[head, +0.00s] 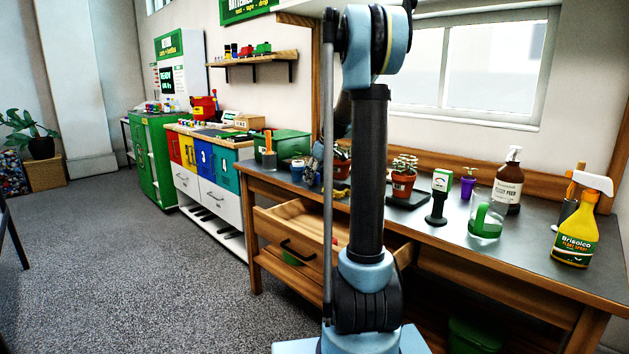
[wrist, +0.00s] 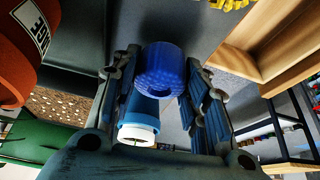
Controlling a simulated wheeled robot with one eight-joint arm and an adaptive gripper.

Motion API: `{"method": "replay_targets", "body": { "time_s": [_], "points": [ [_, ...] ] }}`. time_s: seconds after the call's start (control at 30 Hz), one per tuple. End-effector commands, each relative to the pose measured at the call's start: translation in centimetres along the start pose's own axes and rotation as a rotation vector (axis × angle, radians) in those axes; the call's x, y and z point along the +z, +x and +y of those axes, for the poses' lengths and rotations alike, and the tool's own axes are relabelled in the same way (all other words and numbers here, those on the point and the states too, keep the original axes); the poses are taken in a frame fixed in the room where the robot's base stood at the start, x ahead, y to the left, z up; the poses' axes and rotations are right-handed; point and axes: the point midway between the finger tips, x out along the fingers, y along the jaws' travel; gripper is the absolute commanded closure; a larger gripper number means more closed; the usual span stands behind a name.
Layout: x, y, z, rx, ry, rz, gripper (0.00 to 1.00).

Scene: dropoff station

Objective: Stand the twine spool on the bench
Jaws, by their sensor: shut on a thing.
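In the wrist view a dark blue, ribbed roll with a dark hole in its end, which looks like the twine spool (wrist: 163,72), sits between my gripper's fingers (wrist: 160,85). My gripper is shut on it. The spool lies tilted in the jaws, its end facing partly right. The grey bench top (wrist: 83,62) shows beyond it; I cannot tell whether the spool touches it. In the head view my gripper (head: 313,170) shows small at the bench's left part, partly behind my arm, and the spool cannot be made out there.
A lighter blue item with a white end (wrist: 139,128) shows close below the spool. A terracotta pot (wrist: 18,52) stands at the left. The bench drawer (head: 285,222) is open.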

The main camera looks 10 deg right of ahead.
Motion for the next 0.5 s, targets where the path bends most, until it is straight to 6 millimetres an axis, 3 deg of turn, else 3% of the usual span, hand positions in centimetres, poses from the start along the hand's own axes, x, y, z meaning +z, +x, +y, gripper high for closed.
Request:
{"method": "replay_targets", "body": {
  "time_s": [0.4,0.43,0.5],
  "points": [
    [0.43,1.00,-0.04,0.000,0.000,0.000,0.77],
    [0.42,0.97,-0.05,0.000,0.000,0.000,0.52],
    [0.42,0.96,-0.05,0.000,0.000,0.000,0.39]
  ]
}}
